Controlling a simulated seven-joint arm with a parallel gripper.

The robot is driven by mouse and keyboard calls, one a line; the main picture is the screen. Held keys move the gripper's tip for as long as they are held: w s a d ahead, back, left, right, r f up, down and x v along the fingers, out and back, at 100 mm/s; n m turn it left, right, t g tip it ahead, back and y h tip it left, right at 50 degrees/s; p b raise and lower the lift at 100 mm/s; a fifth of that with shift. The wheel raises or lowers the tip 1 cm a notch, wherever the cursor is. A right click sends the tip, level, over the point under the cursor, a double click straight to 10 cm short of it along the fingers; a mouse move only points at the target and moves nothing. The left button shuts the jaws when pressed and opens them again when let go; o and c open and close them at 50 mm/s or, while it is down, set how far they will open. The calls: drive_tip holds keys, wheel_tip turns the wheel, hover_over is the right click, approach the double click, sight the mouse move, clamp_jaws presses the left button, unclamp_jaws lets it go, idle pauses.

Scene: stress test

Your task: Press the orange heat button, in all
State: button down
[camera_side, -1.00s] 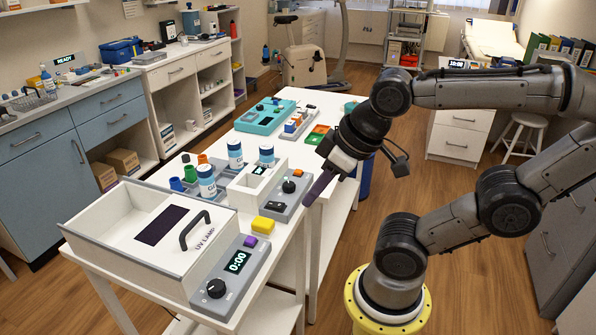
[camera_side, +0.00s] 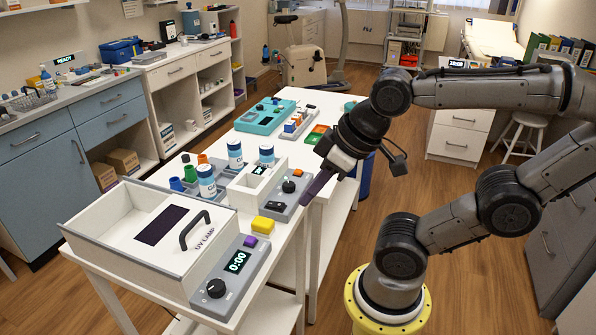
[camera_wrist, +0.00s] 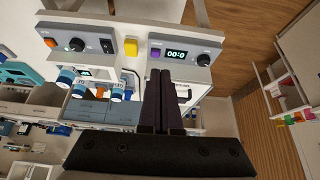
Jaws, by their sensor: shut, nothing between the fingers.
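The orange button (camera_wrist: 50,42) is at the left end of a grey control panel (camera_wrist: 92,51) in the wrist view, beside a black knob and a black switch. It shows small in the side view (camera_side: 298,172), at the panel's far end. My gripper (camera_side: 304,203) is shut and empty, with its dark fingers slanting down to the left beside the bench's right edge. In the wrist view, my fingertips (camera_wrist: 168,74) lie below the timer panel, well to the right of the orange button. I see no contact with the button.
A yellow block (camera_side: 262,224) and a purple button (camera_side: 250,241) sit near the panel. The timer panel (camera_side: 229,284) shows 0:00 beside the UV lamp box (camera_side: 140,235). White-and-blue bottles (camera_side: 207,182) stand behind the panel.

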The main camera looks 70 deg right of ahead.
drive_tip(key=w+a+r+m+t+y, duration=0.1)
drive_tip(key=w+r, duration=0.1)
drive_tip(key=w, duration=0.3)
drive_tip(key=w+r+t+y, duration=0.1)
drive_tip(key=w+r, duration=0.2)
drive_tip(key=w, duration=0.1)
drive_tip(key=w+d+m+t+h, duration=0.2)
drive_tip(key=w+d+m, duration=0.2)
drive_tip(key=w+d, duration=0.35)
drive_tip(key=m+g+h, duration=0.1)
drive_tip(key=m+h, duration=0.3)
drive_tip(key=m, duration=0.5)
hover_over(301, 173)
wheel_tip(301, 173, down, 9)
drive_tip(key=shift+f, duration=4.45)
drive_tip(key=shift+f, duration=0.1)
